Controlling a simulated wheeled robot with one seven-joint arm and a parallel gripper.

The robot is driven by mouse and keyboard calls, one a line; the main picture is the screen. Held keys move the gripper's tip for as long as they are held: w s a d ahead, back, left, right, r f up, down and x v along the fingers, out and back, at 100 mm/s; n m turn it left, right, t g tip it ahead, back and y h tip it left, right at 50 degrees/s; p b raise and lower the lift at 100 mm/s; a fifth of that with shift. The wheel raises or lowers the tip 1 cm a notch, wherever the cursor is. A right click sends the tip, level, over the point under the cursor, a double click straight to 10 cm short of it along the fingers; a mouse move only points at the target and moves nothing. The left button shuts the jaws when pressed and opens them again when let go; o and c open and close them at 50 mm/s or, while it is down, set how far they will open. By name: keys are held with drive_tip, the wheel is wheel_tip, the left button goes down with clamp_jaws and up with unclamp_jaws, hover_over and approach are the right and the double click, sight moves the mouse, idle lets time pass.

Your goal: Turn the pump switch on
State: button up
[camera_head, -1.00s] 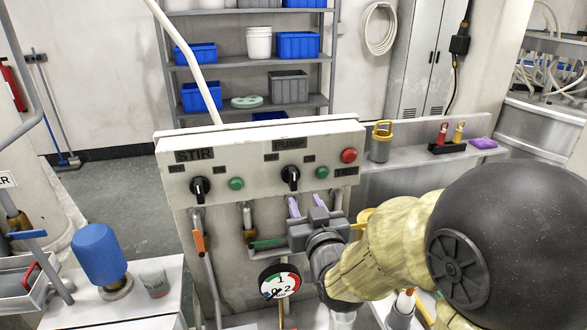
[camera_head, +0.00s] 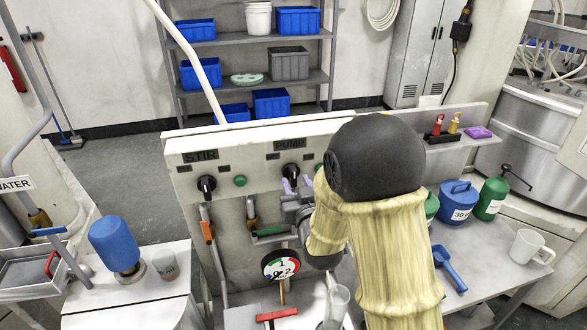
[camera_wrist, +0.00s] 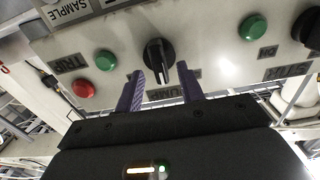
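The pump switch (camera_head: 292,171) is a black rotary knob under the PUMP label on the pale control panel (camera_head: 235,150). It also shows in the wrist view (camera_wrist: 158,58), where the panel appears upside down. My gripper (camera_head: 296,184) is open and empty, its two purple fingers just below the knob in the head view. In the wrist view my gripper (camera_wrist: 161,76) has one finger on each side of the knob's near end. I see no contact; the depth gap is unclear. My arm hides the panel's right end in the head view.
The similar STIR knob (camera_head: 207,187) is left of the pump switch, with a green button (camera_head: 240,181) between. A red button (camera_wrist: 83,88) and green button (camera_wrist: 106,60) lie close by. Valve handles and a gauge (camera_head: 281,265) are below. Jugs (camera_head: 457,203) stand right.

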sight(295, 179)
drive_tip(key=p+x, duration=0.1)
drive_tip(key=x, duration=0.3)
clamp_jaws()
